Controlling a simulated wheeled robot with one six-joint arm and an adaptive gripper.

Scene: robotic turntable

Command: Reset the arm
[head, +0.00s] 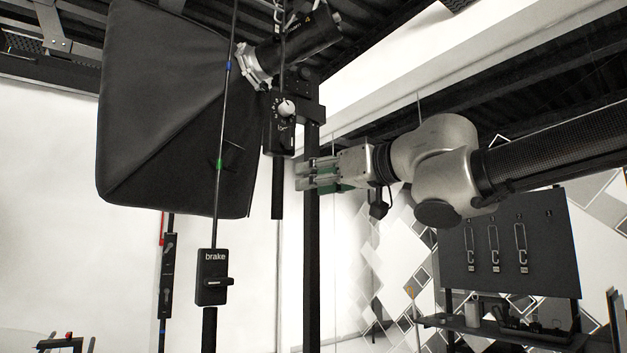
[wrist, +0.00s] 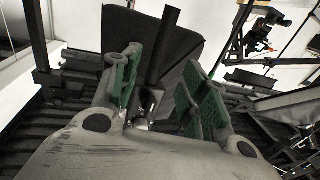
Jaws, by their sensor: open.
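My arm reaches in from the right in the head view. My gripper (head: 308,174) points left, its fingertips near a dark vertical post (head: 312,250) and just right of and below a black control box with a pale knob (head: 280,122). In the wrist view my gripper (wrist: 160,90) shows its two green-padded fingers spread apart, with nothing held between them. A dark post (wrist: 163,45) shows behind the gap. I cannot tell whether the fingers touch the post in the head view.
A large black softbox (head: 170,110) hangs at the upper left. A black box labelled "brake" (head: 212,277) sits on a thin rod below it. A dark panel with several hooks (head: 508,243) stands at the right, behind my arm. The white wall at far left is clear.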

